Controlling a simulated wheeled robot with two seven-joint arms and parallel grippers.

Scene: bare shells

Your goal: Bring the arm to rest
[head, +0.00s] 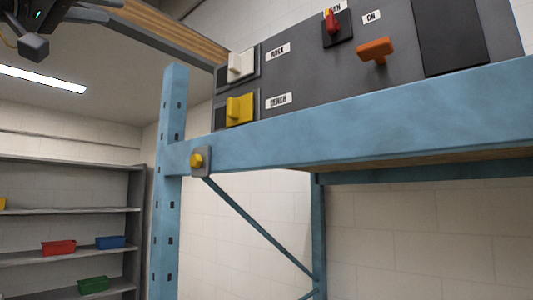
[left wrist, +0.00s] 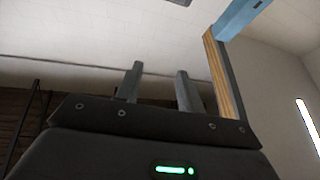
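My left gripper (head: 60,28) is at the top left corner of the head view, partly cut off by the frame edge. It is high up, left of the blue rack and apart from it. In the left wrist view its two grey fingers (left wrist: 159,82) stand apart with nothing between them, so it is open and empty. My right gripper is in neither view.
A blue rack (head: 170,220) bears a dark panel (head: 310,95) with a white switch (head: 241,64), yellow switch (head: 240,109), red switch (head: 331,21) and orange handle (head: 376,50). Grey shelves (head: 70,210) with several coloured bins stand at left. A wooden-sided beam (head: 165,30) runs near my gripper.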

